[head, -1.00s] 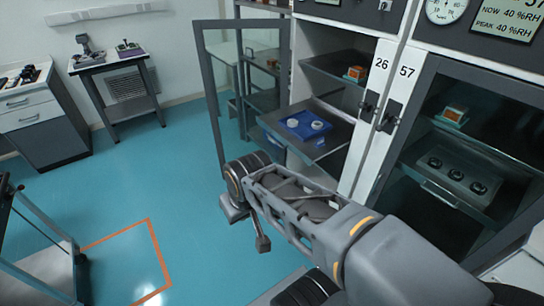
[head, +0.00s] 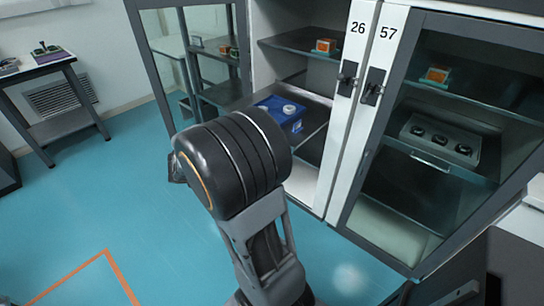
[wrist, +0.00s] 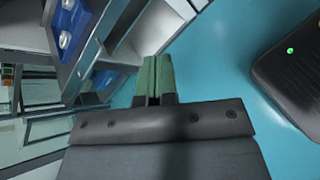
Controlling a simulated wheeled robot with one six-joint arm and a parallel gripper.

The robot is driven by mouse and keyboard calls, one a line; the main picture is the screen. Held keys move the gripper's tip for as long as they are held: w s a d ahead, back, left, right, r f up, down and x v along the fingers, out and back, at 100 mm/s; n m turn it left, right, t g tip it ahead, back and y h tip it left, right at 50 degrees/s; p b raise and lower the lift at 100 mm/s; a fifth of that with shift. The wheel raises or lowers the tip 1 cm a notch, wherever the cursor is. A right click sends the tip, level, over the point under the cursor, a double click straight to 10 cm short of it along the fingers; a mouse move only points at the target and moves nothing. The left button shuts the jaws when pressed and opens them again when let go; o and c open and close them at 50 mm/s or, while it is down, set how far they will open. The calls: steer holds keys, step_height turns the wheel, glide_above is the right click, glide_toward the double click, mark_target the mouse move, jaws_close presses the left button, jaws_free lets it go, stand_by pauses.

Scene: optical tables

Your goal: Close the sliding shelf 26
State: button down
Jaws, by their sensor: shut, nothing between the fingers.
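The sliding shelf (head: 317,113) is a dark grey shelf in the open cabinet marked 26 (head: 357,28). It sticks out past the cabinet front and carries a blue tray (head: 268,103) with white round pieces. My forearm covers part of the shelf's near side in the head view. In the wrist view, the blue tray (wrist: 68,28) shows at the upper left, beside a pale shelf edge. My gripper (wrist: 154,72) has green fingers held together with nothing between them. It is right of the shelf edge and appears apart from it. The head view hides the fingers.
The cabinet's glass door (head: 160,60) stands open at the left. An orange-and-white item (head: 325,46) sits on the shelf above. Cabinet 57 (head: 388,32) is shut on the right. A side table (head: 45,72) stands at the far left. Blue floor is free in front.

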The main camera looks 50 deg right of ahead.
steer(key=w+d+f+n+t+h+b, duration=0.2)
steer(key=w+d+f+n+h+b, duration=0.3)
steer(key=w+d+f+n+h, duration=0.35)
steer(key=s+d+y, duration=0.1)
steer(key=s+d, duration=0.1)
steer(key=d, duration=1.3)
steer(key=shift+s+f+y+b, duration=0.15)
steer(key=shift+s+y+b, duration=0.15)
steer(key=shift+y+b, duration=0.1)
